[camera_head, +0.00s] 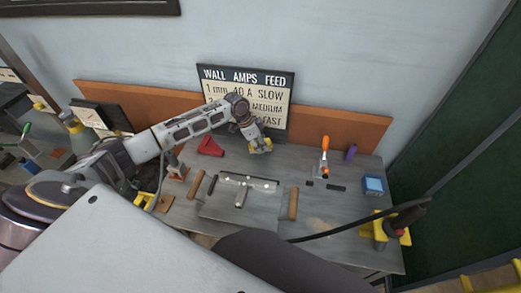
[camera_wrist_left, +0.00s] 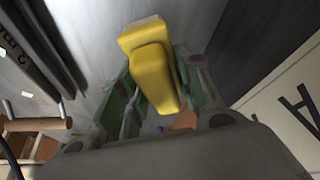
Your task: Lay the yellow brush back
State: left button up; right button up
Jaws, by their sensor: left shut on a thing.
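My left gripper (camera_head: 261,146) is over the back of the grey workbench, in front of the wall sign. It is shut on the yellow brush (camera_wrist_left: 152,65), which fills the middle of the left wrist view between the two green-grey fingers. In the head view the brush shows only as a small yellow patch at the fingertips, and its bristles are hard to make out. I cannot tell whether the brush touches the bench. My right gripper does not show in either view.
The sign (camera_head: 272,84) leans behind the gripper. Bare bench lies right of the frame.

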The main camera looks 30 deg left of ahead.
pick_arm(q)
jog(key=shift+f, duration=1.85)
jog(key=shift+f, duration=0.15)
jog(key=o, duration=1)
jog(key=v, duration=1.2)
